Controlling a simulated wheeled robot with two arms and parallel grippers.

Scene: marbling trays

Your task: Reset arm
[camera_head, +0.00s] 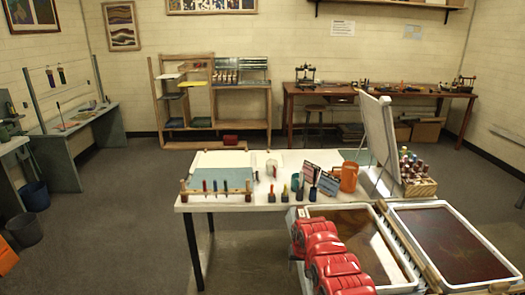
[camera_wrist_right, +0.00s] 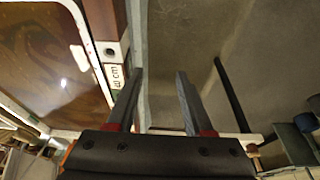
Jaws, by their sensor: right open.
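My right arm, with red covers, rises from the bottom of the head view in front of the left marbling tray (camera_head: 417,284). My right gripper (camera_head: 296,214) is at its far end, by the front edge of the white table (camera_head: 235,205); its fingers are small and hard to make out there. In the right wrist view the gripper (camera_wrist_right: 158,76) is open, with two dark fingers apart and nothing between them. The left tray's white rim (camera_wrist_right: 90,55) and brown liquid show left of the fingers there. My left gripper is not in view.
A second marbling tray (camera_head: 512,270) is at the right. Grey floor (camera_head: 110,235) is free at the left.

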